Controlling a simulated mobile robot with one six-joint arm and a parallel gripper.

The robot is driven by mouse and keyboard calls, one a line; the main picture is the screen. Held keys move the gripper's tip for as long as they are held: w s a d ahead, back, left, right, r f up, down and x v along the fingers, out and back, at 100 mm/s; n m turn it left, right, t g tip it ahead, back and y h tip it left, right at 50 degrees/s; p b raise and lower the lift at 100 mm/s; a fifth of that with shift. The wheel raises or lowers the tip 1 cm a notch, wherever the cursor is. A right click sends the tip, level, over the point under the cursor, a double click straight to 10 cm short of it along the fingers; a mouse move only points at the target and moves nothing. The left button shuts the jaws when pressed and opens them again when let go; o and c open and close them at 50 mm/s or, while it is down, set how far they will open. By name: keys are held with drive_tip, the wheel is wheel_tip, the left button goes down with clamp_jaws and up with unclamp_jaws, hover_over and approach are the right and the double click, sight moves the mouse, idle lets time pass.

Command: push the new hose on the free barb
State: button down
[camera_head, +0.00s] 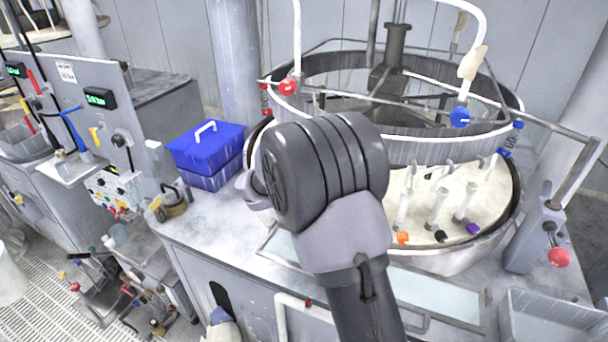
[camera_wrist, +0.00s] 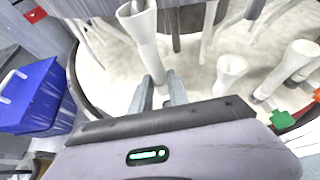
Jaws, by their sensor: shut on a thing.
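In the wrist view my gripper (camera_wrist: 160,92) is shut on a white hose (camera_wrist: 148,42), which rises from between the fingers and leans slightly left. The hose's wide upper end is close to the hanging ring of the machine, with something grey at its mouth. I cannot tell whether that grey part is the barb or whether hose and barb touch. In the head view my own arm hides the gripper and this hose. Other white hoses (camera_head: 438,208) with orange, black and purple ends stand over the pale platen (camera_head: 425,240); white tubes (camera_wrist: 228,72) also show in the wrist view.
A grey ring (camera_head: 440,150) hangs over the round basin, close above the hoses. A blue box (camera_head: 207,148) stands on the bench to the left. A grey tray (camera_head: 550,318) is at the lower right, below a post with a red knob (camera_head: 560,257).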

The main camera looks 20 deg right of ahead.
drive_tip(key=shift+f+b, duration=1.7)
drive_tip(key=shift+f, duration=0.55)
drive_tip(key=shift+f+b, duration=0.15)
drive_tip(key=shift+b, duration=0.3)
drive_tip(key=shift+f+b, duration=0.3)
drive_tip(key=shift+f+b, duration=1.1)
drive_tip(key=shift+f, duration=0.05)
drive_tip(key=c, duration=1.2)
unclamp_jaws()
